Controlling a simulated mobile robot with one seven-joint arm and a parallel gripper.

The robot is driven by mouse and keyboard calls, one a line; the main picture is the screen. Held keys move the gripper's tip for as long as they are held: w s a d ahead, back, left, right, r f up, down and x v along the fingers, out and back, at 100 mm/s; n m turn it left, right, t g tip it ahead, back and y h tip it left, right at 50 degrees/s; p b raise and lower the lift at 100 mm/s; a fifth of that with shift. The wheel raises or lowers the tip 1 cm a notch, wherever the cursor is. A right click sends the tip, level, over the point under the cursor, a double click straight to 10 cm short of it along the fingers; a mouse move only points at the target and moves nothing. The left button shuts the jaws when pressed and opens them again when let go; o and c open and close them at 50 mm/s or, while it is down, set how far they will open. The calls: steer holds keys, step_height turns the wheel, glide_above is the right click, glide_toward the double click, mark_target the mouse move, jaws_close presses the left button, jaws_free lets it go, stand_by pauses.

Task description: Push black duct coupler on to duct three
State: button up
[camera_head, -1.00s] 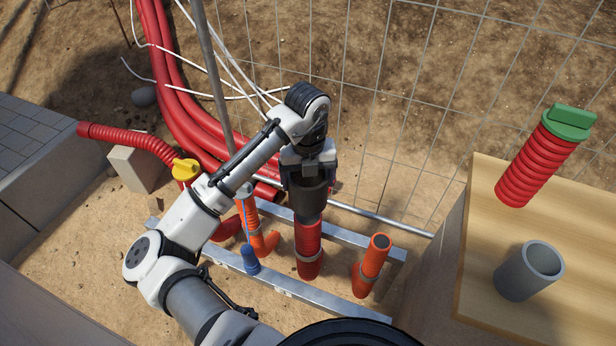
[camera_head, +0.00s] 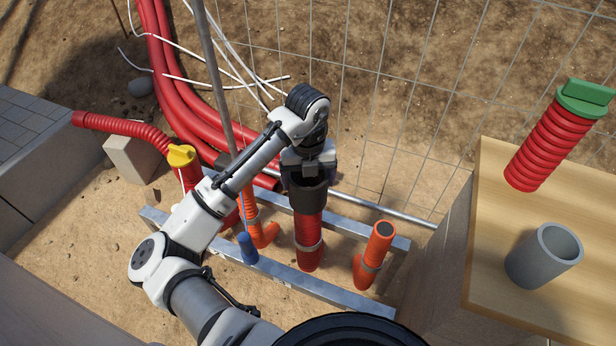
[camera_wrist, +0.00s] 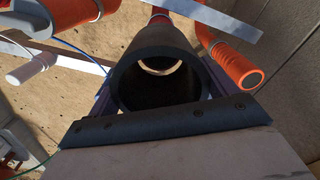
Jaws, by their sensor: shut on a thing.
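The black duct coupler (camera_head: 308,199) is upright in my gripper (camera_head: 305,180), which is shut on it. It stands in line over the upright red duct (camera_head: 309,232) in the metal frame. Its lower edge meets the top of that duct in the head view; I cannot tell how far it overlaps. In the wrist view the coupler (camera_wrist: 128,82) fills the middle, and a pale crescent shows through its bore. Part of the red duct (camera_wrist: 160,17) shows beyond it.
A metal frame (camera_head: 335,292) surrounds the duct feet. A blue-capped pipe (camera_head: 247,248) and a yellow-capped red duct (camera_head: 188,168) stand left. A wooden table (camera_head: 485,240) at right bears a grey tube (camera_head: 530,262) and a green-capped red duct (camera_head: 550,145). Wire fence (camera_head: 420,100) stands behind.

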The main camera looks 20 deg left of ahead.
steer(key=shift+f, duration=0.1)
steer(key=shift+f+b, duration=1.3)
steer(key=shift+f, duration=0.35)
steer(key=shift+f, duration=0.15)
steer(key=shift+f+b, duration=1)
steer(key=shift+f, duration=0.15)
steer(key=shift+f, duration=0.1)
steer(key=o, duration=1.2)
steer(key=shift+o, duration=0.2)
